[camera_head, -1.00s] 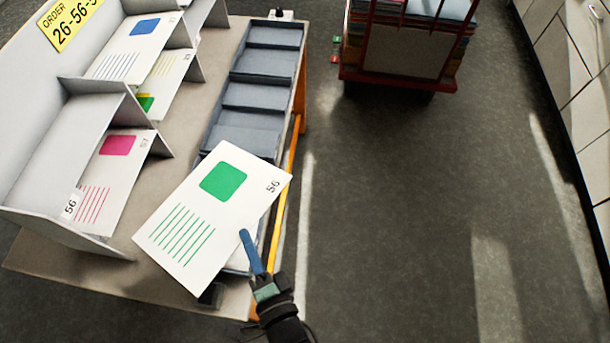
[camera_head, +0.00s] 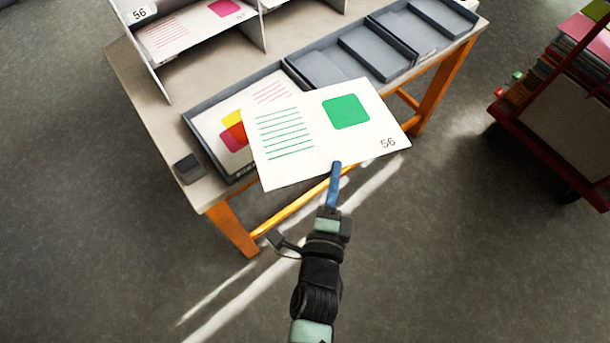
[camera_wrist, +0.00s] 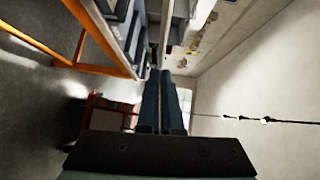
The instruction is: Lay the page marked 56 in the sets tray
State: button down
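The page marked 56 (camera_head: 310,110) is white with a green square, green lines and the number at its right corner. My gripper (camera_head: 335,168) is shut on its near edge and holds it out flat, slightly tilted, above the table's front edge. The page covers part of a grey tray (camera_head: 205,150) at the table's near left end. Printed pages (camera_head: 208,118) with pink and yellow shapes lie in that tray. No label naming it the sets tray is readable. In the wrist view my blue fingers (camera_wrist: 165,78) are together; the page is not clearly visible there.
More grey trays (camera_head: 375,52) run along the table to the back right. A grey sorting shelf (camera_head: 155,80) labelled 56 holds a page with a pink square. A small dark block (camera_head: 188,168) sits at the table corner. A red cart (camera_head: 540,145) stands right, across open floor.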

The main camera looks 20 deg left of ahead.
aim_at(277, 137)
jog(key=w+a+f+n+y+b, duration=0.25)
jog(key=w+a+b, duration=0.25)
jog(key=a+b, duration=0.25)
jog(key=w+a+f+n+y+b, duration=0.1)
jog(key=w+a+f+y+b, duration=0.3)
jog(key=a+b, duration=0.35)
notch_tip(277, 137, down, 8)
jog(key=b, duration=0.7)
jog(key=shift+w+d+r+h+b, duration=0.25)
jog(key=shift+d+h+b, duration=0.1)
jog(key=shift+h, duration=0.1)
jog(key=c, duration=1)
grip_release()
jog(key=shift+s, duration=0.1)
